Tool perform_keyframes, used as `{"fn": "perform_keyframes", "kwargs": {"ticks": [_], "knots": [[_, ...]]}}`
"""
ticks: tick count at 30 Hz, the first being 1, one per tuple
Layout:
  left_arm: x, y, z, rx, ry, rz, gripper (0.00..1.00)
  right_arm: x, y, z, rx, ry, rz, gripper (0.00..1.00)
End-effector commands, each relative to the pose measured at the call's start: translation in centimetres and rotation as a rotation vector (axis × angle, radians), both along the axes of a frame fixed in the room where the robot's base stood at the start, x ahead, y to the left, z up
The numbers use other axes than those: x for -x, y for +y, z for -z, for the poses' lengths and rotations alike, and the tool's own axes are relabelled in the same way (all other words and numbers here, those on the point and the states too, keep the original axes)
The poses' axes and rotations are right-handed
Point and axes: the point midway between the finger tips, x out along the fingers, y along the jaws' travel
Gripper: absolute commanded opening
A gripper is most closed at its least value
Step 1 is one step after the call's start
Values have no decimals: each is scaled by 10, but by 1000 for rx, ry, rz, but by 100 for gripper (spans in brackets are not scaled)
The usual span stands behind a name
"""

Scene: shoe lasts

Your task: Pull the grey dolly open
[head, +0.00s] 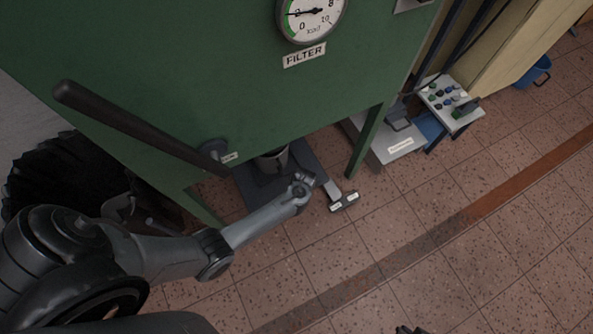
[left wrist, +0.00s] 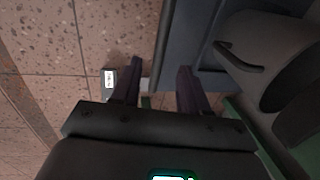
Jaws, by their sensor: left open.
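The grey dolly (head: 252,190) is a low flat platform on the floor, partly under the green cabinet. A short pale bar (head: 332,190) runs from it to a dark green crosspiece handle (head: 345,202) with white labels. My left gripper (head: 306,181) is over the dolly's front edge, close to the bar. In the left wrist view, my left gripper (left wrist: 158,75) is open, its fingers pointing toward the dolly (left wrist: 193,45). The labelled handle (left wrist: 109,80) lies just left of the fingers; the bar is partly hidden. A dark tip (head: 408,330) at the bottom edge may be my right gripper.
A grey bin (left wrist: 262,62) with a black handle stands on the dolly. The green cabinet (head: 180,60) overhangs it, with a leg (head: 366,140) right of the dolly and a long dark lever (head: 130,122) in front. The tiled floor (head: 400,230) at the lower right is clear.

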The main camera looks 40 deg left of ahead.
Motion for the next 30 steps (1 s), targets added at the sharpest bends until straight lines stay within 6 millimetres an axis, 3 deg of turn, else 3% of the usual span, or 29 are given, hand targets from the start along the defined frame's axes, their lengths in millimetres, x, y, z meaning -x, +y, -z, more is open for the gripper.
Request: {"fn": "perform_keyframes", "kwargs": {"ticks": [1,3,12,27,30], "knots": [[-1,1,15,1,0,-1,44,0,0,14,1,1,-1,0],[-2,3,26,1,0,0,44,0,-1,22,3,1,-1,0],[-4,9,57,2,-1,2,44,0,0,47,2,2,-1,0],[-5,11,63,1,0,1,44,0,1,52,-7,2,5,0],[-5,11,63,1,0,1,30,0,2,52,-7,2,5,0]]}}
